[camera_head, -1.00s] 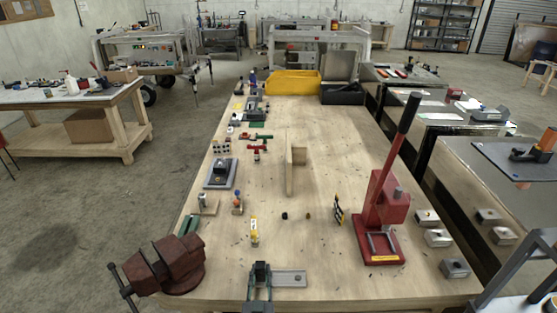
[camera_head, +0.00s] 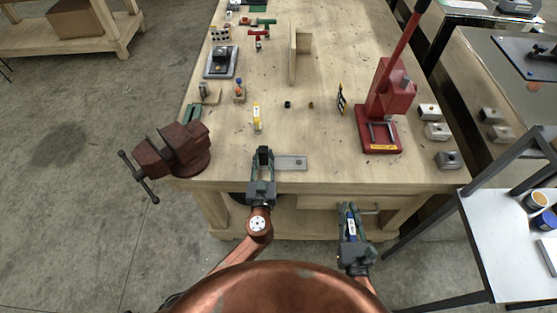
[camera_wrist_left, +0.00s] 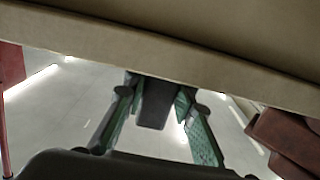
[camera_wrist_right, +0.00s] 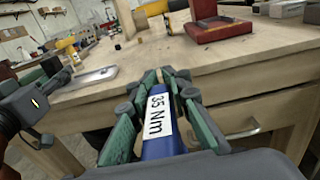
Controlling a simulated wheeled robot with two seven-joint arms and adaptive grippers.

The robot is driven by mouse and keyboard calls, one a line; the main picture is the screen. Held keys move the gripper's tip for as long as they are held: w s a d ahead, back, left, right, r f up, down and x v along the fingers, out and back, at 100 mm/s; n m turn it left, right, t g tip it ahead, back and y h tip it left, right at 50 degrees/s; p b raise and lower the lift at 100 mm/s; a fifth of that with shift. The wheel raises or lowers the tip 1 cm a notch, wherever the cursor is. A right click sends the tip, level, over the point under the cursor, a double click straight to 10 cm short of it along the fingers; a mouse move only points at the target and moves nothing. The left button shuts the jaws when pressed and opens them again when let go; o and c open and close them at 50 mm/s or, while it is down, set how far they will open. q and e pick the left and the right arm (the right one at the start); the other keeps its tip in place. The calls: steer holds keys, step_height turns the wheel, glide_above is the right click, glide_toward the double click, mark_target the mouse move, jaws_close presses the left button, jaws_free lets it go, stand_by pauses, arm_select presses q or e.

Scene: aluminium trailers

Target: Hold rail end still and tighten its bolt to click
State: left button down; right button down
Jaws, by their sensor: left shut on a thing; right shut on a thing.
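The rail (camera_head: 291,162) is a flat grey bar with a round spot, probably its bolt, near its right end. It lies near the table's front edge and also shows in the right wrist view (camera_wrist_right: 95,77). My left gripper (camera_head: 262,161) is at the rail's left end, shut on the rail end; the left wrist view shows a dark grey piece (camera_wrist_left: 155,103) between its fingers. My right gripper (camera_head: 349,214) is shut on a blue torque wrench (camera_wrist_right: 160,125) labelled "35 Nm", in front of the table and right of the rail. The wrench is apart from the rail.
A dark red vise (camera_head: 175,152) stands at the table's left front corner. A red lever press (camera_head: 385,105) stands at the right. A yellow-and-white small item (camera_head: 257,118) is behind the rail. The tabletop (camera_head: 330,172) right of the rail is clear.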

steer(key=shift+w+r, duration=0.1)
steer(key=shift+w, duration=0.05)
steer(key=w+d+r+y, duration=0.1)
steer(key=w+r, duration=0.3)
steer(key=w, duration=0.3)
steer(key=w+d+r, duration=0.1)
steer(key=w+r, duration=0.3)
steer(key=w, duration=0.4)
steer(key=w+a+r+n+g+y, duration=0.2)
steer(key=a+n+g+y, duration=0.1)
steer(key=a, duration=0.4)
steer(key=w+a+r+n+g+y, duration=0.2)
steer(key=w+a+n+y, duration=0.1)
steer(key=a+n+y, duration=0.2)
steer(key=w+a+r+n+g+y, duration=0.2)
steer(key=a+y, duration=0.4)
steer(key=a, duration=0.3)
steer(key=shift+w+a+r+n+g+y, duration=0.15)
steer(key=shift+a+r+n+g+y, duration=0.2)
steer(key=shift+n+g, duration=0.55)
steer(key=shift+f, duration=0.15)
